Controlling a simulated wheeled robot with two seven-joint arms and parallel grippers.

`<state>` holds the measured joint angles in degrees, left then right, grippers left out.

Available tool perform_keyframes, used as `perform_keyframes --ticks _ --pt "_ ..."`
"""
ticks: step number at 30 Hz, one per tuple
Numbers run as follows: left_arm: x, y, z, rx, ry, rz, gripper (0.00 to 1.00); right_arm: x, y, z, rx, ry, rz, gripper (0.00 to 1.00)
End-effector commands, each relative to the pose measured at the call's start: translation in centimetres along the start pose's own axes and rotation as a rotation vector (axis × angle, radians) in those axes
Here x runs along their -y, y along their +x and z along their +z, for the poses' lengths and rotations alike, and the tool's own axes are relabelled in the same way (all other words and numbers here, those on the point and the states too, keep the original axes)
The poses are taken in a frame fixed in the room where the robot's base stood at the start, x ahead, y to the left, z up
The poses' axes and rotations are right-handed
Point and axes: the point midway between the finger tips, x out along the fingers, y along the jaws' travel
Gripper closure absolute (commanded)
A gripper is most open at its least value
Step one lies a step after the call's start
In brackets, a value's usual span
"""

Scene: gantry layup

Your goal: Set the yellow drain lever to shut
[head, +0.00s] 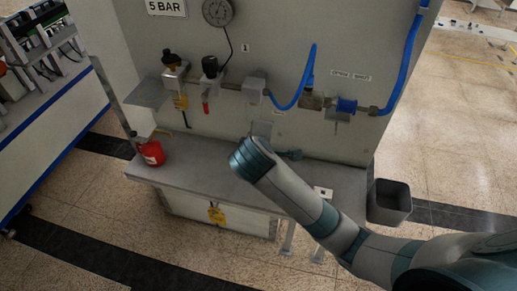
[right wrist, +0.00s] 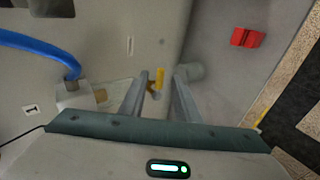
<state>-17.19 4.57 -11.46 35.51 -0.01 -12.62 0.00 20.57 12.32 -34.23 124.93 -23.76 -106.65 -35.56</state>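The small yellow lever (right wrist: 159,77) shows in the right wrist view, beside a small metal stub. It lies between the fingers of my right gripper (right wrist: 158,85), with gaps visible on both sides, so the fingers look open. I cannot tell how deep between the fingers it sits. Its long side runs up and down in that view. In the head view my right gripper (head: 262,130) is in front of the panel, just above the bench and below a grey block (head: 254,87). The wrist hides the lever there. My left gripper is not in view.
Pipework with a red handle (head: 206,108) and blue hoses (head: 300,92) runs across the panel. On the bench (head: 200,160) stands a red container (head: 152,153). A red block (right wrist: 246,38) shows in the wrist view. A dark bin (head: 390,203) stands right of the bench.

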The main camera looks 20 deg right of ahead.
Motion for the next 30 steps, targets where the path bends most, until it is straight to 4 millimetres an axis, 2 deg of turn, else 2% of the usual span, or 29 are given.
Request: perform_keyframes --ticks 6,9,15,22,30 --pt "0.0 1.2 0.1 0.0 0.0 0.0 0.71 0.1 -4.5 -0.1 -0.008 0.004 0.001 0.71" --pt "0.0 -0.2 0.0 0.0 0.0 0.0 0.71 -0.1 -6.4 -0.2 -0.006 0.003 -0.005 0.71" --pt "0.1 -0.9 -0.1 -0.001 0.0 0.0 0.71 0.0 -9.2 -0.2 -0.005 0.004 -0.004 0.71" --pt "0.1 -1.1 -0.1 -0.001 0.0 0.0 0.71 0.1 -11.6 -0.2 -0.005 0.003 -0.002 0.71" --pt "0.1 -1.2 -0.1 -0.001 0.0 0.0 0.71 0.0 -12.7 0.0 0.0 0.001 -0.001 0.71"
